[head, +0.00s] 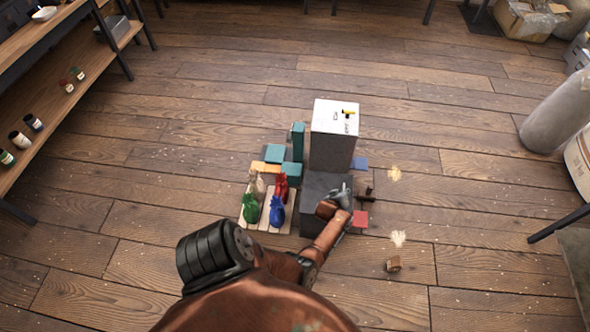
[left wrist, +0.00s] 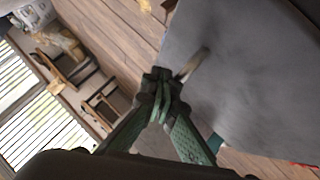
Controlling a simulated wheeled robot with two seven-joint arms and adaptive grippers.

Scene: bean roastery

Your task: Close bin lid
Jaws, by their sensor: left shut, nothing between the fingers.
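A dark grey box (head: 317,186) stands on the wooden floor, close behind my left gripper. A taller grey box (head: 331,150) with a white top stands directly behind it, with a yellow and black item (head: 349,113) on top. I cannot tell for sure which surface is the bin lid. My left gripper (head: 346,187) is shut and empty at the dark box's right side. In the left wrist view its closed fingertips (left wrist: 160,78) are beside a large plain grey surface (left wrist: 245,75); contact is unclear. My right gripper is not in view.
A pallet (head: 272,227) with several coloured sacks stands left of the dark box. Blue, teal and orange blocks (head: 291,172) lie behind it. A small brown block (head: 393,264) lies front right. Shelves (head: 75,60) stand at left. Floor at right is mostly clear.

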